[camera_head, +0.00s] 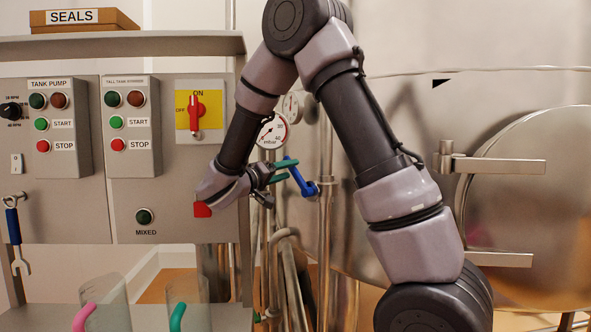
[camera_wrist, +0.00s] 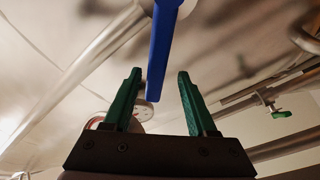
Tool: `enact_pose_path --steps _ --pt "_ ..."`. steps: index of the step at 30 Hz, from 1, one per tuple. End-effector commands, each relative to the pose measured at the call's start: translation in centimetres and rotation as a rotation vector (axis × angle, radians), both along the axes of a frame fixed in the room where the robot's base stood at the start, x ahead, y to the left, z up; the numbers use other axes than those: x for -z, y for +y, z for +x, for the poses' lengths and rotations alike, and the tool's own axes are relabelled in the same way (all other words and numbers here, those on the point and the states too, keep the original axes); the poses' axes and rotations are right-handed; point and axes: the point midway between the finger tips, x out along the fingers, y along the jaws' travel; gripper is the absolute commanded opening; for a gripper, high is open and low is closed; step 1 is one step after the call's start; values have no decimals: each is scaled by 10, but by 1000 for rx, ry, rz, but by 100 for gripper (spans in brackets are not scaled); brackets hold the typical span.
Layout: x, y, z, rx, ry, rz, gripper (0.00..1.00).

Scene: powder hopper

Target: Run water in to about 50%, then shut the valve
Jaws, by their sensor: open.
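A blue valve lever (camera_head: 299,177) sits on a vertical steel pipe right of the control panel, tilted with its free end up and to the left. My gripper (camera_head: 286,171) has green fingers and is at the lever's free end. In the wrist view the blue lever (camera_wrist: 163,45) comes down from the top, and its end shows between the open fingers of my gripper (camera_wrist: 159,78). It looks nearer the left finger; I cannot tell whether it touches. The steel tank (camera_head: 410,120) stands behind; no water or level reading is visible in it.
A mbar dial (camera_head: 272,132) is just above my gripper. The panel at left carries a red rotary switch (camera_head: 195,112), pump buttons and a hanging wrench (camera_head: 15,235). Clear jugs (camera_head: 188,300) stand below. A green-handled valve (camera_wrist: 281,114) shows at right in the wrist view.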

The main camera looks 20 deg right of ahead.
Motion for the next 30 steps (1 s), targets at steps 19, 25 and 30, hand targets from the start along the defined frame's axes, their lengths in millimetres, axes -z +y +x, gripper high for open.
enact_pose_path --steps 19,25,30 --pt "5 49 -31 1 1 -1 57" --pt "5 49 -31 1 0 0 57" --pt "3 41 -34 20 18 13 57"
